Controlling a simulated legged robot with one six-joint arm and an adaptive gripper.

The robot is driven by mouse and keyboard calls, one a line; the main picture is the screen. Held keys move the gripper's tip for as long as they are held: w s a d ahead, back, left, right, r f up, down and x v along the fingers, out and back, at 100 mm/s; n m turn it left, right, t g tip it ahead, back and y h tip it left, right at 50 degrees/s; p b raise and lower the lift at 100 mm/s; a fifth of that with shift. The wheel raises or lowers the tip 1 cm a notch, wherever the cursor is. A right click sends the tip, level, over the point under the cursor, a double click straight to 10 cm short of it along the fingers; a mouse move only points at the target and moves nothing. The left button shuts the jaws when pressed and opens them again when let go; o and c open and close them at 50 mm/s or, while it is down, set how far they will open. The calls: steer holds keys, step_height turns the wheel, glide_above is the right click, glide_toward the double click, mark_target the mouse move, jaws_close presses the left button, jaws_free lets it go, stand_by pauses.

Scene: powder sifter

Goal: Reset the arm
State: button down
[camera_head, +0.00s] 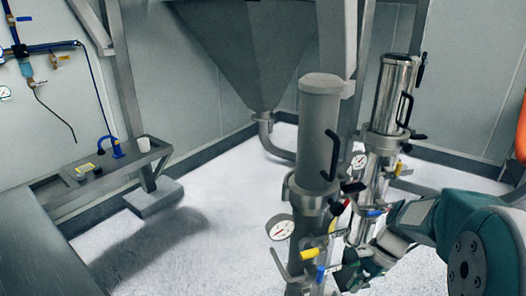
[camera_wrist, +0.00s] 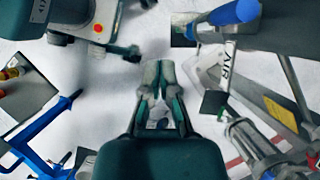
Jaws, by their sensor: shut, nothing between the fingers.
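My teal arm (camera_head: 440,222) reaches in from the right edge in the head view and slopes down to the left. My gripper (camera_head: 346,277) is low in that view, beside the lower fittings of the front filter column, where valves and pipes partly crowd it. I cannot tell whether it touches them. In the wrist view my gripper (camera_wrist: 158,72) points up the picture, its fingertips together and empty, above the pale floor.
Two upright columns, one grey (camera_head: 318,140) and one shiny metal (camera_head: 393,95), carry handles, coloured valves and a gauge (camera_head: 280,228). A hopper (camera_head: 250,50) hangs behind. A blue clamp-like part (camera_wrist: 40,140) is left in the wrist view. Open floor (camera_head: 210,225) lies left.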

steer(key=s+a+r+n+t+h, duration=0.5)
steer(key=s+r+n+t, duration=0.1)
steer(key=s+r+n, duration=0.6)
steer(key=shift+s+a+r+n+t, duration=0.2)
steer(key=shift+s+n+t, duration=0.2)
steer(key=shift+s+n, duration=0.4)
